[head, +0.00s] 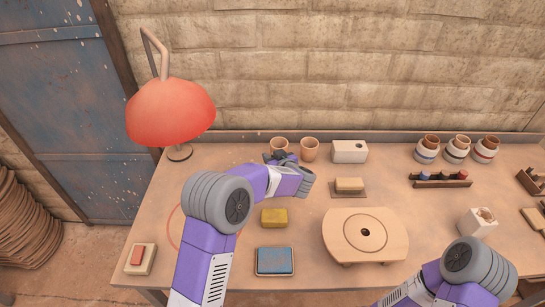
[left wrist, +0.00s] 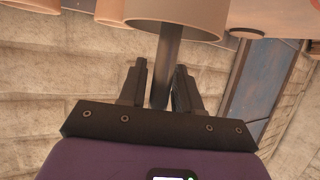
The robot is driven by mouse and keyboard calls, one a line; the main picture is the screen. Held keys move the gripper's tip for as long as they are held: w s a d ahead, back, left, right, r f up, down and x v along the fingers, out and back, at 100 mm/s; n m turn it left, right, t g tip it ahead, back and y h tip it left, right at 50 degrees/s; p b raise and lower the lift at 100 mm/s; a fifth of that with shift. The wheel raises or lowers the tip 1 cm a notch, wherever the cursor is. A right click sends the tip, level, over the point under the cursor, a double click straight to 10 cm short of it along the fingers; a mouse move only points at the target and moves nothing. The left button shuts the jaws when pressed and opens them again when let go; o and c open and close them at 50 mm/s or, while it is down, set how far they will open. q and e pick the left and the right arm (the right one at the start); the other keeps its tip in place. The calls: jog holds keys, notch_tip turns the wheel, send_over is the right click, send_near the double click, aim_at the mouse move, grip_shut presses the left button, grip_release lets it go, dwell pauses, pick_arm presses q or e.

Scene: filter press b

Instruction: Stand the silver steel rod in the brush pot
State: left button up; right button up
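In the left wrist view, which is upside down, a dark grey steel rod (left wrist: 167,65) runs out of the mouth of a tan pot (left wrist: 205,22) and ends between my left gripper's black fingers (left wrist: 161,85). The fingers stand apart, with a gap beside the rod on the left. In the head view this looks like the left of two terracotta pots (head: 279,144) at the back of the bench. My left gripper (head: 280,157) is in front of it and hides its lower part and the rod. My right arm is at the bottom right; its gripper is out of frame.
A second terracotta pot (head: 310,150) stands close on the right, then a white block (head: 350,152). A red lamp (head: 171,112) rises at the left. A yellow block (head: 274,217), blue pad (head: 275,261) and round wooden press (head: 340,235) lie nearer.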

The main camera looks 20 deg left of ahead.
pick_arm(q)
jog(key=shift+o, duration=1.1)
jog(key=p+v, duration=0.3)
jog(key=v, duration=0.9)
jog(key=shift+r, duration=0.25)
